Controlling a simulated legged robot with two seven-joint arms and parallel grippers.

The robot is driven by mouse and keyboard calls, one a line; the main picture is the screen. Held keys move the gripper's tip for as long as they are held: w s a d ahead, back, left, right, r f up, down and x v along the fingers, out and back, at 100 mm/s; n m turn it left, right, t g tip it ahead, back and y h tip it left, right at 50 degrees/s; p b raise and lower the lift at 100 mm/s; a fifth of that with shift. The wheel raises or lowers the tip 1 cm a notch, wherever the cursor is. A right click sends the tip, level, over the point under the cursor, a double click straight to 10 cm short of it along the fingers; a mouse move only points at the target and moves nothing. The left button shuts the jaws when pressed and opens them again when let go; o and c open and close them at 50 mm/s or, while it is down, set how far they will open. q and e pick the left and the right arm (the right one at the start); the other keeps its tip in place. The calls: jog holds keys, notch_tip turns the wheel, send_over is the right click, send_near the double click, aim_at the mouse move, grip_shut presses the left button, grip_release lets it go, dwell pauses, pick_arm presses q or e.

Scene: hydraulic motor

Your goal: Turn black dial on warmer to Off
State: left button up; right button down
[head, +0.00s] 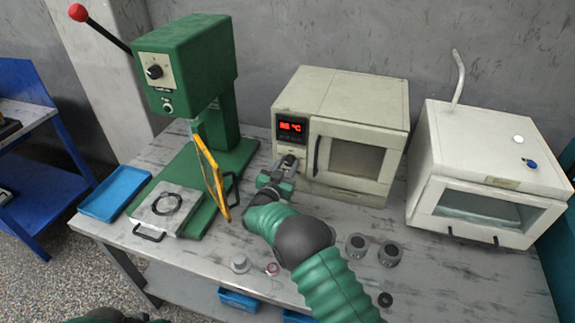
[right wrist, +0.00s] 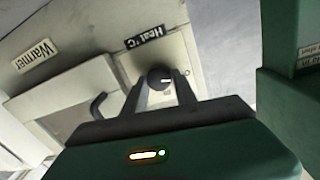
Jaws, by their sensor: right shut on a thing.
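The warmer (head: 372,107) is a cream box with a red lit display (head: 291,126) and a windowed door, standing at the back of the table. In the right wrist view, its black dial (right wrist: 157,73) sits on a pale panel below a "Heat °C" label, with a white mark on its face. My right gripper (head: 287,163) reaches the warmer's front below the display. In the right wrist view, its two fingers (right wrist: 160,82) are on either side of the dial, shut on it. The dial is mostly hidden by the gripper in the head view. My left gripper is not in view.
A green press (head: 187,65) with a yellow-framed guard (head: 210,172) stands left of the warmer. A white glass-fronted box (head: 484,160) stands to the right. A blue tray (head: 115,192) and several small parts, including a grey cup (head: 240,264), lie on the table.

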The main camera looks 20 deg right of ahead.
jog(key=c, duration=1.1)
grip_release()
jog(key=shift+a+f, duration=0.1)
jog(key=shift+f, duration=0.3)
jog(key=shift+o, duration=0.5)
jog(key=shift+r, duration=0.2)
jog(key=shift+r, duration=0.1)
jog(key=v, duration=1.6)
jog(key=shift+s+a, duration=0.25)
jog(key=shift+s, duration=0.1)
